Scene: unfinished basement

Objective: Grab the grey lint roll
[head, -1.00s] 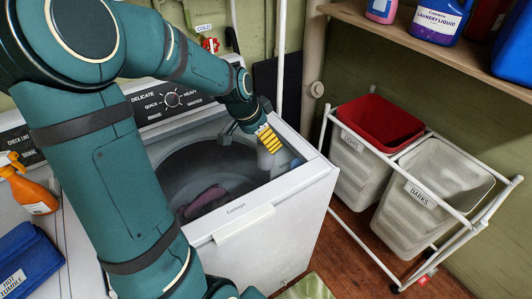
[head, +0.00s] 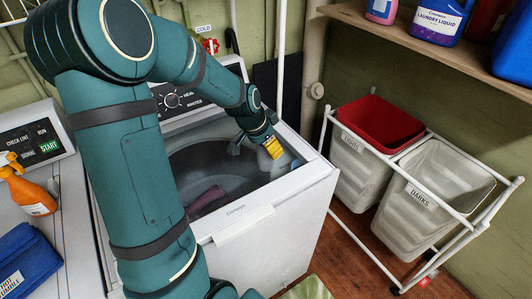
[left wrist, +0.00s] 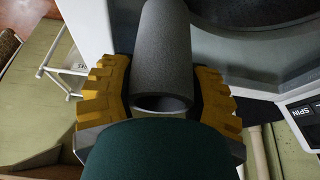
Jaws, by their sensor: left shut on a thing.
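The grey lint roll (left wrist: 166,48) is a hollow grey tube. In the left wrist view it lies lengthwise between the yellow ribbed fingers of my left gripper (left wrist: 163,80), which is shut on it. In the head view my left gripper (head: 273,148) is at the right rim of the white washer's (head: 278,222) top opening; the roll is mostly hidden there by the gripper. My right gripper is not in view.
A dark reddish cloth (head: 205,198) lies in the washer drum. A white rack with a red-lined bin (head: 385,122) and a darks bin (head: 430,190) stands right. A shelf (head: 430,45) holds laundry bottles above.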

